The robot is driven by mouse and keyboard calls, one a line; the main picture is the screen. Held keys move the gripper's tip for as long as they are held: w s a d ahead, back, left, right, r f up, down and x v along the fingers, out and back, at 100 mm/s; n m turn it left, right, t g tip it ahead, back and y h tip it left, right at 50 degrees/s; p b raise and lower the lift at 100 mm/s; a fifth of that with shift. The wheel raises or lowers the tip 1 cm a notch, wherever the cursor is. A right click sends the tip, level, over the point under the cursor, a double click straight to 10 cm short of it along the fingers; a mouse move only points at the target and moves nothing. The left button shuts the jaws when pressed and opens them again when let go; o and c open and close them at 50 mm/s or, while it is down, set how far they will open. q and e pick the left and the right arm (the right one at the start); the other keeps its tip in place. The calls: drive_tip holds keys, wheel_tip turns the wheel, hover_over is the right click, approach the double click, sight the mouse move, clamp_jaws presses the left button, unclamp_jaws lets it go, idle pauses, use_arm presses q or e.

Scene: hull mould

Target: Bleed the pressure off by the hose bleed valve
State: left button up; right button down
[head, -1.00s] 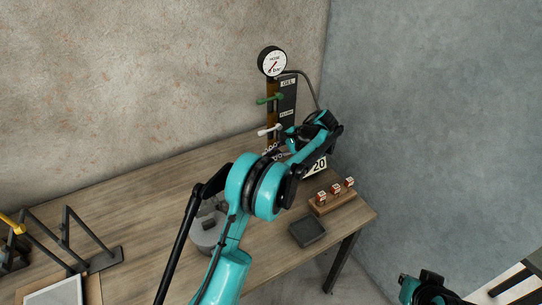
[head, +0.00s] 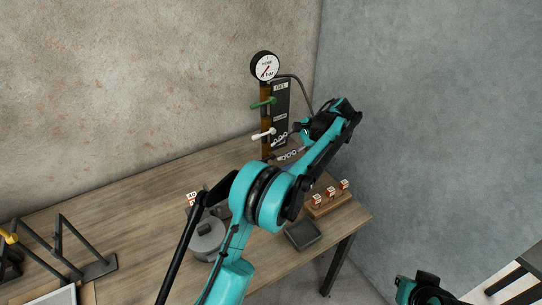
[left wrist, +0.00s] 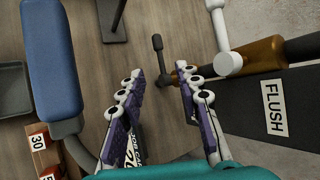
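The hose gauge (head: 265,67) tops an upright valve post on the table; its red needle points lower left. Below it are a green lever (head: 263,103) and a white lever (head: 264,134). In the left wrist view the white lever (left wrist: 221,30) sits by the FLUSH label (left wrist: 275,106). My left gripper (head: 279,148) is open beside the lower post. In the wrist view its fingers (left wrist: 161,76) are apart, with nothing clearly held. My right gripper's fingers are out of view.
A wooden block holder (head: 328,206) with numbered blocks and a dark tray (head: 303,235) are at the table's right. A grey lidded pot (head: 207,240) stands behind my left arm. Metal frames (head: 90,268) stand at left. A hose (head: 308,92) runs down from the gauge.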

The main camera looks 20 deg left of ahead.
use_arm(q)
drive_tip(key=shift+v, duration=1.75)
drive_tip(key=s+r+n+t+h, duration=0.1)
drive_tip(key=s+r+t+h, duration=0.15)
drive_tip(key=s, duration=0.65)
drive_tip(key=s+r+n+t+h, duration=0.1)
drive_tip(key=s+r+t+h, duration=0.15)
drive_tip(key=s, duration=0.55)
drive_tip(key=s+d+f+n+t+h, duration=0.1)
drive_tip(key=s+f, duration=0.3)
drive_tip(key=s, duration=0.4)
drive_tip(key=s+d+f+n+t+h+b, duration=0.1)
drive_tip(key=s+d+f+n+t+h, duration=0.1)
drive_tip(key=s+f, duration=0.3)
drive_tip(key=s, duration=0.3)
drive_tip(key=shift+f+n+h, duration=0.25)
drive_tip(key=shift+n+h, duration=0.15)
